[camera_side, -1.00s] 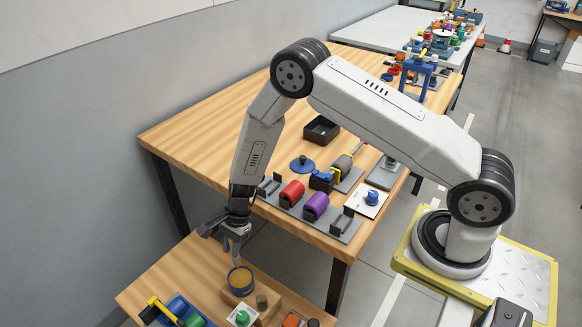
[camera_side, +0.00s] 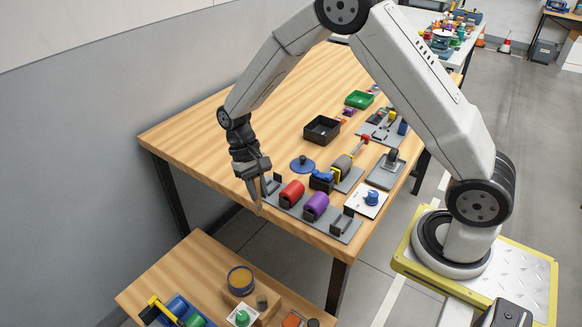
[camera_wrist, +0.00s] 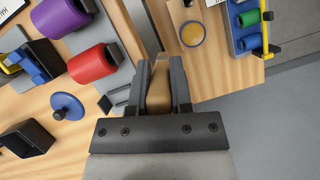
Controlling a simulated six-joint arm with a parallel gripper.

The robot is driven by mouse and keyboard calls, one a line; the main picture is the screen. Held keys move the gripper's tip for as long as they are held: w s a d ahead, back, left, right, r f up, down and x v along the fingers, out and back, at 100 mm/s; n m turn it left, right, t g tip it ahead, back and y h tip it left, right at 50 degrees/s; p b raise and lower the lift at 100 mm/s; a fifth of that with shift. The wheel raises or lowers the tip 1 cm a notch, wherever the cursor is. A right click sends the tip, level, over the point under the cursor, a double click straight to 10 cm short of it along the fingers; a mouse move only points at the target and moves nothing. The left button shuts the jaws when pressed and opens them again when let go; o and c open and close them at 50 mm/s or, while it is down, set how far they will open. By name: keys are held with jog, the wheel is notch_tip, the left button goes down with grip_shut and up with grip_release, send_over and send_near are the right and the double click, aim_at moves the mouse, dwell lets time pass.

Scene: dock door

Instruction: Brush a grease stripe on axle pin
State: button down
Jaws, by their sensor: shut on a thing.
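My gripper (camera_side: 254,187) is shut on a tan wooden brush (camera_wrist: 158,88), seen between the two dark fingers in the wrist view. The brush points down at the left front corner of the large bench, and its bristles are hard to make out. The grease pot (camera_side: 240,281), blue-rimmed with amber grease, stands below on the low bench; it also shows in the wrist view (camera_wrist: 192,35). A grey plate (camera_side: 325,223) beside my gripper bears black brackets, a red roller (camera_side: 292,192) and a purple roller (camera_side: 316,206). I cannot tell which part is the axle pin.
A blue knobbed disc (camera_side: 302,164), a black tray (camera_side: 321,130) and a yellow-and-blue tool (camera_side: 333,175) lie behind the rollers. A white card with a blue knob (camera_side: 371,198) is to the right. A gap separates the two benches. The large bench's left side is clear.

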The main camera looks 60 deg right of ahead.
jog(key=s+d+r+m+y, duration=0.1)
jog(key=s+d+r+m, duration=0.2)
jog(key=d, duration=0.8)
jog(key=s+d+r+m+t, duration=0.1)
jog(key=s+d+r, duration=0.25)
jog(key=d, duration=0.75)
jog(key=s+d+r+m+y, duration=0.1)
jog(key=s+d+r+m, duration=0.3)
jog(key=d, duration=0.7)
jog(key=shift+w+f+n, duration=0.65)
jog(key=shift+f+n, duration=0.45)
jog(key=shift+f, duration=2.15)
jog(key=shift+d+f, duration=0.55)
jog(key=shift+d, duration=2.45)
jog(key=shift+a, duration=3)
notch_tip(320, 180, up, 8)
